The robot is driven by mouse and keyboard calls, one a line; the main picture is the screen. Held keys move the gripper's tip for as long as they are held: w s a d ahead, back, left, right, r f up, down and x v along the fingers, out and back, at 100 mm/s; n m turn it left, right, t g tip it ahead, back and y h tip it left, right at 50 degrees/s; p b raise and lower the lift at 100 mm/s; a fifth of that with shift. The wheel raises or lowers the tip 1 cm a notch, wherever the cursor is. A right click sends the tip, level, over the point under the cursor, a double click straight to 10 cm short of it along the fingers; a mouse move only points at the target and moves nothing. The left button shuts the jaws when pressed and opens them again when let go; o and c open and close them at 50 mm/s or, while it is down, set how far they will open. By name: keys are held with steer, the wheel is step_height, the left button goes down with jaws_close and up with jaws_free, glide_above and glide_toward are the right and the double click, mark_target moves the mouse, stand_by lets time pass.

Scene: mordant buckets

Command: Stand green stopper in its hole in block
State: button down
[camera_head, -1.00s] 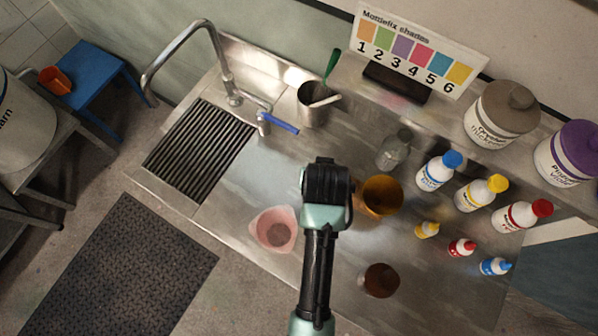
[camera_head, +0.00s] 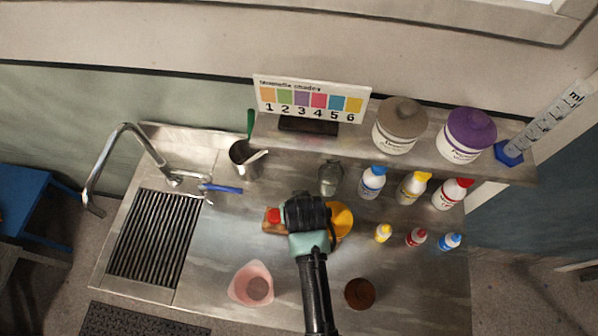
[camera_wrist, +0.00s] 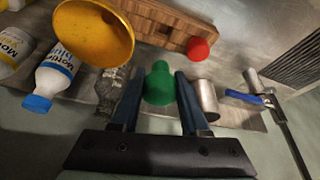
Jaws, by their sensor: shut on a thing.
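The green stopper (camera_wrist: 159,84) is between the two fingers of my gripper (camera_wrist: 160,92) in the wrist view, with its narrower knob toward the block. My gripper is shut on it. The wooden block (camera_wrist: 160,22) lies beyond the fingertips, apart from the stopper, with a red stopper (camera_wrist: 198,48) at its near right. In the head view my gripper (camera_head: 306,212) covers much of the block (camera_head: 270,228). The red stopper (camera_head: 274,215) shows left of it. The green stopper is hidden there, and I cannot make out the empty hole.
A yellow bowl (camera_head: 344,218) stands right beside my gripper. Behind are a glass jar (camera_head: 330,177), a metal cup (camera_head: 242,165) and several bottles. A pink container (camera_head: 252,284) and a brown pot (camera_head: 359,293) stand in front. The sink tap (camera_head: 135,140) is at left.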

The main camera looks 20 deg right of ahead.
steer(key=shift+f+b, duration=2.2)
steer(key=shift+f, duration=0.7)
steer(key=shift+p, duration=0.5)
steer(key=shift+f+b, duration=0.9)
steer(key=shift+f, duration=0.35)
steer(key=shift+c, duration=1.6)
jaws_free()
steer(key=shift+r, duration=0.15)
steer(key=b+v, duration=0.1)
steer(key=v, duration=1.1)
steer(key=shift+r, duration=0.4)
steer(key=shift+s+a, duration=0.1)
steer(key=shift+a, duration=0.05)
